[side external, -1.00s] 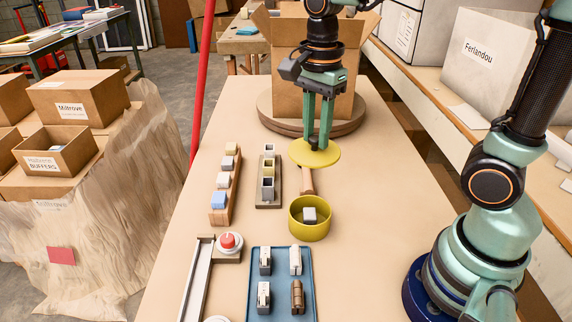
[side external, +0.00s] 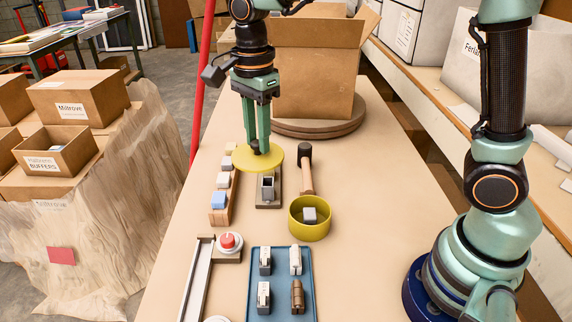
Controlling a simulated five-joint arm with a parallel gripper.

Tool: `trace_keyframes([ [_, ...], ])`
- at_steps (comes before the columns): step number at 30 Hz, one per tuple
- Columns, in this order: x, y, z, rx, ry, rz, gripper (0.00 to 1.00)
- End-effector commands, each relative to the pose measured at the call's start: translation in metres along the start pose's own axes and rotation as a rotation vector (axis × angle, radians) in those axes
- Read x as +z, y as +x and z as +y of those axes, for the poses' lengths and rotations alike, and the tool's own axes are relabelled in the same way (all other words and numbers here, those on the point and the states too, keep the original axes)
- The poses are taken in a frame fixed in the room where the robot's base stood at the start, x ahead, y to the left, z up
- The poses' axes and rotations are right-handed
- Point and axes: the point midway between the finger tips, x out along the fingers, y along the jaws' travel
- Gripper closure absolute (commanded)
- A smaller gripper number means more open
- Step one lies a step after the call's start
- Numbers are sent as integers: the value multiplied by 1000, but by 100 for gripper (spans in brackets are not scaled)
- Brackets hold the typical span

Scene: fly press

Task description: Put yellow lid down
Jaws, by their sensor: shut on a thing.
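The yellow lid (side external: 262,159) is a flat round disc, held level in the air. My gripper (side external: 257,149) is shut on the knob at the top middle of the lid. In this view the lid overlaps the far end of a dark stand with grey square holders (side external: 267,188) and part of the wooden rack, hiding some of both. The open yellow pot (side external: 309,230) stands on the table to the right and nearer the camera, with a grey-white block (side external: 310,215) inside it.
A wooden rack (side external: 219,213) of pale and blue blocks stands left. A mallet (side external: 305,168) lies right of the lid. A blue tray (side external: 282,307) with several small items and a red button (side external: 228,241) are nearer. A cardboard box (side external: 315,85) stands behind on a round turntable. Table right of the pot is clear.

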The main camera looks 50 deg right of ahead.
Motion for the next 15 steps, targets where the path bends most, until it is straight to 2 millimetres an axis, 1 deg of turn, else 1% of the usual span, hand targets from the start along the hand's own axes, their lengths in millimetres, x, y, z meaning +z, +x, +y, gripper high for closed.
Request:
trace_keyframes([
  [15,0,122,2,7,0,2,100],
])
